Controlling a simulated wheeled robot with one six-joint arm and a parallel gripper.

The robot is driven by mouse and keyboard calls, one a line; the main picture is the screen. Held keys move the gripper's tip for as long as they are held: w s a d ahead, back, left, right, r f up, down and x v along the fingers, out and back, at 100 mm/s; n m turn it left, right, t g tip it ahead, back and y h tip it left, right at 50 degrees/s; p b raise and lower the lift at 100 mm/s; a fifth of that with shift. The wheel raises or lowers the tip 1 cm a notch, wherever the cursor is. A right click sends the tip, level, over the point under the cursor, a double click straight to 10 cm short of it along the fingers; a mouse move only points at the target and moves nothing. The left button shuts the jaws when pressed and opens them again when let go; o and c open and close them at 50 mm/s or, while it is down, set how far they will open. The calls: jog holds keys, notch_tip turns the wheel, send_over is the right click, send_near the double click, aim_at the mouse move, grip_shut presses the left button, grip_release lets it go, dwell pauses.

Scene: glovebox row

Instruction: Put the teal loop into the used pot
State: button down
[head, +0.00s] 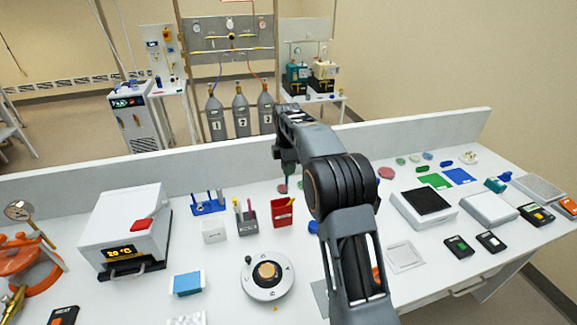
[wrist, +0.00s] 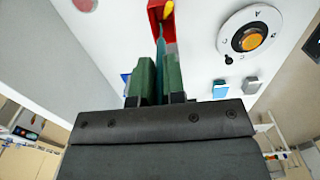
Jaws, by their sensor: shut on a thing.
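My gripper (wrist: 160,75) has green fingers shut on the teal loop (wrist: 160,48), a thin stick between them. Its far end points at the red pot (wrist: 155,14), overlapping it in the wrist view; I cannot tell whether it is inside. The red pot holds something yellow (wrist: 168,14). No label reading "used" can be read on it. A grey pot (head: 247,222) with several sticks stands to its left.
A blue rack (head: 208,206) and a white block (head: 214,231) stand left of the pots. A round dial device (head: 267,277) is in front, and a white oven-like box (head: 125,225) is at left. A low wall (head: 120,173) runs behind the bench.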

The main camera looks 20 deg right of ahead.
jog(key=shift+f+b, duration=1.2)
jog(key=shift+f, duration=0.3)
notch_tip(320, 180, down, 7)
jog(key=b, duration=0.3)
jog(key=shift+r+b, duration=0.15)
jog(key=shift+b, duration=0.15)
jog(key=shift+f, duration=0.6)
jog(key=c, duration=1.1)
grip_release()
jog(key=shift+r, duration=0.1)
